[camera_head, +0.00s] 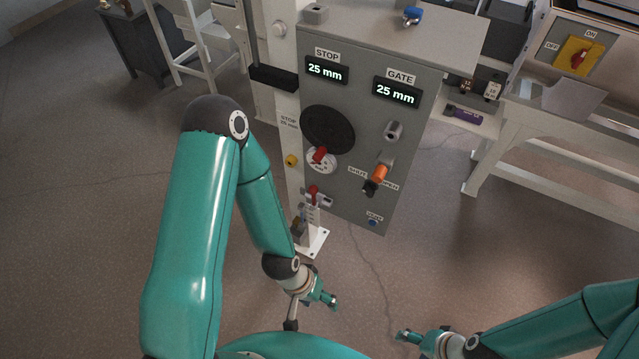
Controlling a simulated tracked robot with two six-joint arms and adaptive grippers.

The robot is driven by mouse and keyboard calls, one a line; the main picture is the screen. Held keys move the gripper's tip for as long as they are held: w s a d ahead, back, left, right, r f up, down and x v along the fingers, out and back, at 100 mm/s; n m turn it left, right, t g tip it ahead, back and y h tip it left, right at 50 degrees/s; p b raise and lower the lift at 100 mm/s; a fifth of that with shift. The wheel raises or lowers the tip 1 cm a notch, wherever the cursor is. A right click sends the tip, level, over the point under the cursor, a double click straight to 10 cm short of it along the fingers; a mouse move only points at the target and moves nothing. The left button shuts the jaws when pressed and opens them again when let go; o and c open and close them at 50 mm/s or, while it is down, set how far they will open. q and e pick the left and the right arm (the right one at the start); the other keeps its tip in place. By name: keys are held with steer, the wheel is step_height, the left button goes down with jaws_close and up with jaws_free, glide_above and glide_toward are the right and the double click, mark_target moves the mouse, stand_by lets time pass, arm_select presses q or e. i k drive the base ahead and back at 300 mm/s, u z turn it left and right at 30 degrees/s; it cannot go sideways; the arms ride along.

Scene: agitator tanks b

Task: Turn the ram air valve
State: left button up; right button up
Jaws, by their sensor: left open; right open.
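A grey control panel (343,150) stands ahead with two lit displays, STOP and GATE, both reading 25 mm. An orange lever with a black end (378,175) sits low on its right side between labels SHUT and OPEN; no readable label names it as the ram air valve. The lever points down-left, its black end near the label. A red-handled valve (314,191) sits at the panel's lower left edge. My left gripper (331,298) is open and empty, below the panel. My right gripper (402,335) is open and empty, lower right. Both are apart from the panel.
The panel also carries a black disc (329,129), a red knob on a white dial (321,158) and a blue button (373,222). A white footed post (311,240) stands at its lower left. A white-framed bench (560,130) is at right. Floor before the panel is clear.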

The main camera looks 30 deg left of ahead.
mark_target(313, 190)
steer(key=u, duration=0.55)
steer(key=k, duration=1.3)
steer(key=u, duration=1)
steer(key=i, duration=1.1)
steer(key=z, duration=0.5)
